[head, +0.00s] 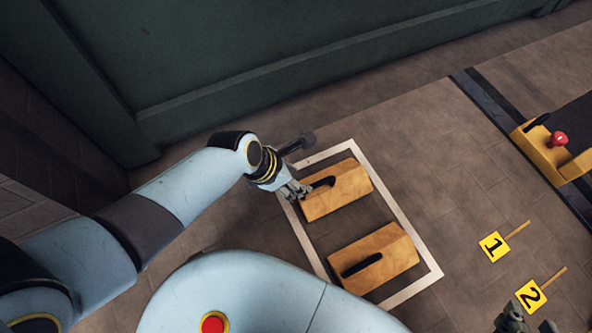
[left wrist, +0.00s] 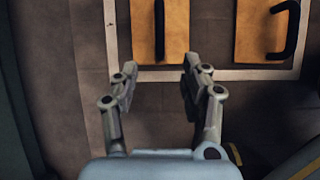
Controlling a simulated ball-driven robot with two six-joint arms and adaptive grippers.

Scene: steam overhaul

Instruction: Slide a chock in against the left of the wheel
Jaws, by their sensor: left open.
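Two wooden chocks with black handles lie inside a white painted frame on the floor: the upper chock (head: 347,188) and the lower chock (head: 392,249). My left gripper (head: 303,190) is at the near left end of the upper chock, beside its handle. In the left wrist view my left gripper (left wrist: 158,80) is open and empty, with a chock (left wrist: 178,30) and its handle just beyond the fingertips. The other chock (left wrist: 246,35) is to its right. My right gripper (head: 532,321) is at the bottom edge, partly cut off, its fingers apart. No wheel shows clearly.
A yellow block (head: 537,153) with a red knob (head: 559,138) stands at the right beside a dark floor strip (head: 500,115). Yellow markers 1 (head: 493,246) and 2 (head: 530,295) lie on the floor. A dark green wall (head: 240,50) rises behind.

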